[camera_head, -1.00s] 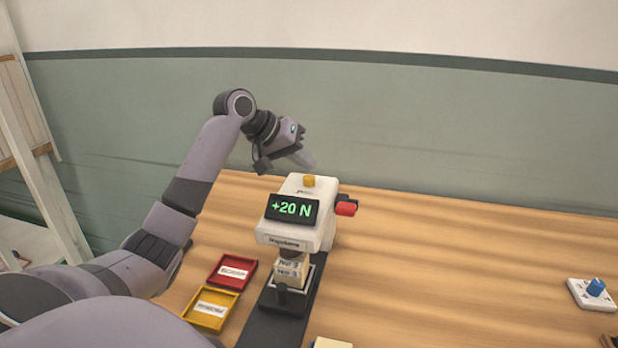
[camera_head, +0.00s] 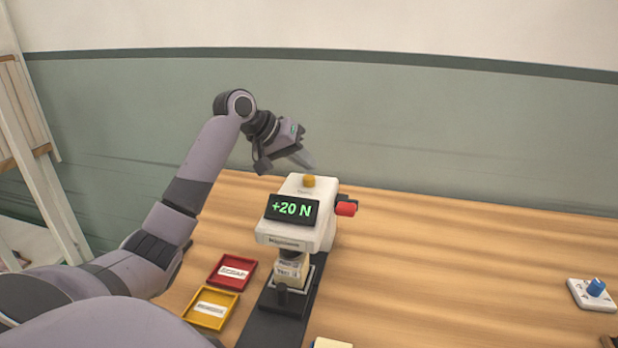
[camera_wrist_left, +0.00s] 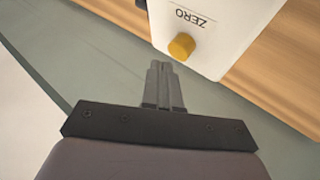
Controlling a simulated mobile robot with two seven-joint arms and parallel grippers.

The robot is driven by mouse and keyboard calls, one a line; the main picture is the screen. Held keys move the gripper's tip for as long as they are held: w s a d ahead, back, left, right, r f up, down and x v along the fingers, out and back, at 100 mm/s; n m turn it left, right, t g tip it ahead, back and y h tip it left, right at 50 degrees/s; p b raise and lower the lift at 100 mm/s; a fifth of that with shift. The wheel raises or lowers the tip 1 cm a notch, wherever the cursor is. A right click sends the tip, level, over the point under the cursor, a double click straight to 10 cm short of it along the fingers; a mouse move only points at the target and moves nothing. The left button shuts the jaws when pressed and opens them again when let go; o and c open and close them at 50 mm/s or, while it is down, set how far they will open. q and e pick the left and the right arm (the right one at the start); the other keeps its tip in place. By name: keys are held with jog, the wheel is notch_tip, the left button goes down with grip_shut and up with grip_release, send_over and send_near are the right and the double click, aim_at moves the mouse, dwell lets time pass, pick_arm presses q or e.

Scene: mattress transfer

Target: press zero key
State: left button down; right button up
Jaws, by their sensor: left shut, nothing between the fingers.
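The zero key is a round yellow button (camera_head: 309,181) on top of the white force gauge (camera_head: 322,232). In the left wrist view the yellow button (camera_wrist_left: 181,46) sits beside the printed word ZERO. The gauge's dark display (camera_head: 292,209) reads +20 N in green. My left gripper (camera_head: 306,161) is shut and empty, just above and behind the button in the head view. In the left wrist view its fingertips (camera_wrist_left: 158,66) are close to the button, with a small gap between them in the picture. My right gripper is not in view.
A red tray (camera_head: 250,284) and a yellow tray (camera_head: 234,319) lie left of the gauge. A blue knob on a white box (camera_head: 592,294) stands far right. The table (camera_head: 450,270) between is clear.

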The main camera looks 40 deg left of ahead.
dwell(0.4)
pick_arm(q)
jog(key=shift+f, duration=0.4)
jog(key=shift+f, duration=0.95)
dwell(0.9)
jog(key=shift+r, duration=0.1)
jog(key=shift+r+p, duration=1.2)
jog(key=shift+p, duration=0.2)
